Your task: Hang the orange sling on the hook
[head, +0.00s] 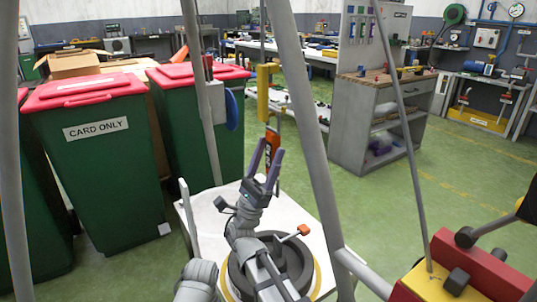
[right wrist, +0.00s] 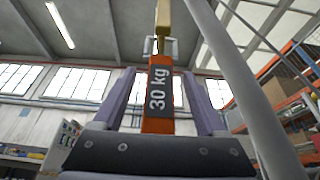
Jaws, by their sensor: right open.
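The orange sling (head: 272,144), a narrow upright strap, stands between the spread fingers of my right gripper (head: 269,147) in the head view. In the right wrist view the sling (right wrist: 158,126) carries a dark "30 kg" label, and gaps show between it and both fingers. My right gripper (right wrist: 160,72) is open around it. The yellow hook piece (head: 263,92) is just above the sling in the head view; a yellow part (right wrist: 172,12) also shows above it in the wrist view, with grey bracket-like parts at the sling's top. Whether the sling's loop is over the hook is too small to tell. My left gripper is not in view.
A black turntable ring (head: 270,262) with an orange-tipped lever (head: 303,230) is on a white platform (head: 290,214) below. Grey poles frame the space; one (head: 318,150) rises close to my right gripper. Green bins with red lids (head: 110,150) stand at left, a workbench (head: 375,130) at right.

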